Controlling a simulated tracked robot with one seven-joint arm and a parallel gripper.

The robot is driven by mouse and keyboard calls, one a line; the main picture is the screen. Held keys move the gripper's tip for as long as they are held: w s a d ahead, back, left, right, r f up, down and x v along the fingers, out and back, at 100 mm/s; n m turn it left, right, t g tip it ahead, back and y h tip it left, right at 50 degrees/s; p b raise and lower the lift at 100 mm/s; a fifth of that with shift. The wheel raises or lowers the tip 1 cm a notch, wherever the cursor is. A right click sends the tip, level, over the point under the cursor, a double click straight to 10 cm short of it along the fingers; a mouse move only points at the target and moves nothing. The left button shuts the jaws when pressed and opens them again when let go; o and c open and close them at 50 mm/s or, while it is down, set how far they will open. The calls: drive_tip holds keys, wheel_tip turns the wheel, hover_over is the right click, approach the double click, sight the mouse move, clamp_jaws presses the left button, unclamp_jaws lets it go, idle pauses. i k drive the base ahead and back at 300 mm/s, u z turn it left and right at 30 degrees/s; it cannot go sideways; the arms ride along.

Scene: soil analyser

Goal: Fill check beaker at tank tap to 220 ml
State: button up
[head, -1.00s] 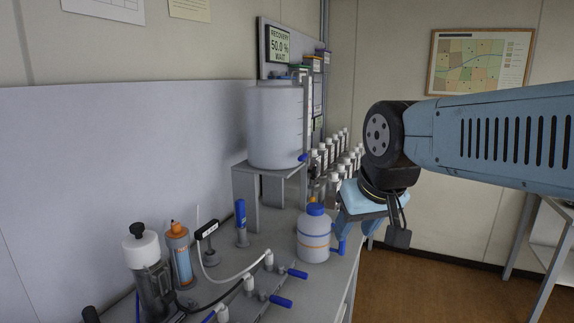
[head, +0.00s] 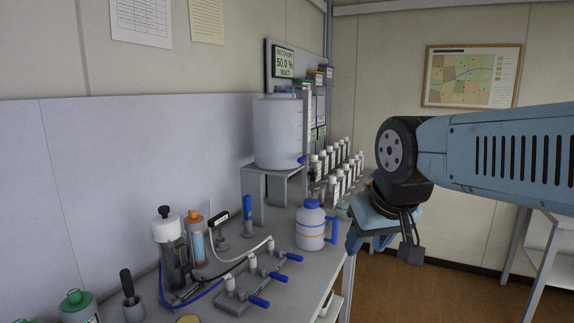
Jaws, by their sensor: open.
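The tank (head: 278,132) is a white translucent cylinder on a grey stand (head: 262,172) on the bench. Its blue tap (head: 302,160) sticks out low on the tank's right side. No water flow is visible.
A valve manifold (head: 250,287) with blue handles and tubing lies at the front. A pump bottle (head: 170,245) and an orange-capped bottle (head: 195,235) stand behind it. Several white-capped bottles (head: 335,165) stand in rows at the back. A display (head: 283,62) reads recovery 50.0 %, wait.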

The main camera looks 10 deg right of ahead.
sight(307, 157)
drive_tip(key=z, duration=0.15)
drive_tip(key=i, duration=0.9)
drive_tip(key=u, duration=0.05)
